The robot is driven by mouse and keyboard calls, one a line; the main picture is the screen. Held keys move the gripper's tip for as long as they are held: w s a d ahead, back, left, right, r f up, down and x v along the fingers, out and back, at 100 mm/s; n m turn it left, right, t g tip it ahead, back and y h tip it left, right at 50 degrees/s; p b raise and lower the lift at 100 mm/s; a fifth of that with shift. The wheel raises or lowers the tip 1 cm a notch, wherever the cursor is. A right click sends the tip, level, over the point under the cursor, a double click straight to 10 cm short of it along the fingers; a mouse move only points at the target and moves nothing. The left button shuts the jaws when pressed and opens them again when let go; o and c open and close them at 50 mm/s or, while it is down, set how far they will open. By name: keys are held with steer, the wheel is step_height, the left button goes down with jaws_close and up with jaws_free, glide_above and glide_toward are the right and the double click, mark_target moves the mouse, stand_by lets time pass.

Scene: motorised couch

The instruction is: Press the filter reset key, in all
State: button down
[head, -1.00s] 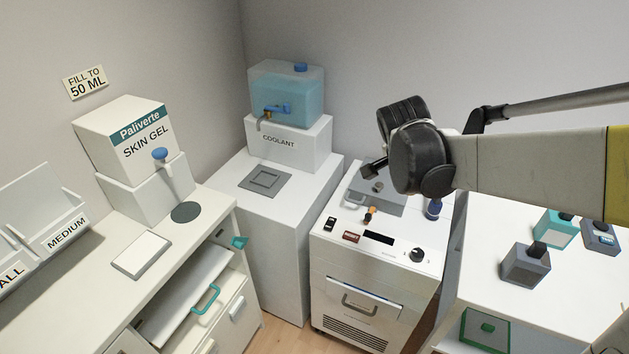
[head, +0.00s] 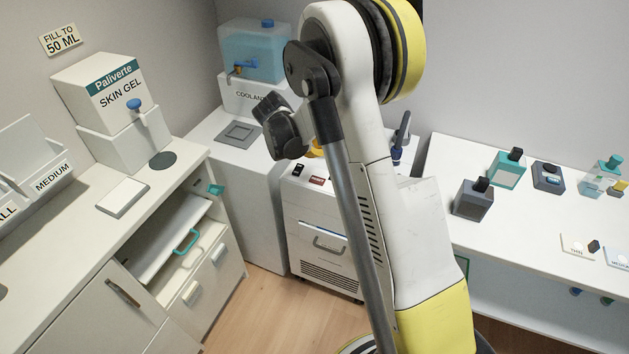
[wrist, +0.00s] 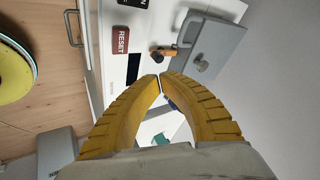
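The red reset key (wrist: 121,40), lettered RESET, sits on the white top panel of the machine in the wrist view. It also shows in the head view (head: 317,181), left of my arm. My gripper (wrist: 160,76) has yellow ribbed fingers whose tips meet with nothing between them. The fingertips appear right of and below the key in the wrist view, apart from it. In the head view the fingers are mostly hidden behind my arm. A dark display (wrist: 133,69) lies beside the key.
A black rocker switch (head: 298,170) is beside the key. An orange-and-black latch (wrist: 163,52) and a grey lid with a knob (wrist: 203,63) are close to my fingertips. The coolant tank (head: 254,50) stands behind left. Several bottles stand on the right table (head: 520,225).

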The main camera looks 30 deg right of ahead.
steer(key=shift+f, duration=0.1)
steer(key=b, duration=0.6)
glide_toward(324, 176)
steer(key=shift+d+r+x, duration=0.15)
steer(key=shift+x, duration=1.15)
steer(key=shift+d+r+x, duration=0.1)
steer(key=shift+d+x, duration=0.1)
steer(key=shift+x, duration=1.05)
steer(key=shift+w, duration=0.1)
steer(key=shift+f+b, duration=0.35)
steer(key=shift+f, duration=0.1)
steer(key=shift+f+b, duration=0.4)
steer(key=shift+r, duration=0.1)
steer(key=shift+r+p, duration=0.5)
steer(key=shift+r, duration=0.25)
steer(key=shift+r+p, duration=1.55)
steer(key=shift+r, duration=0.95)
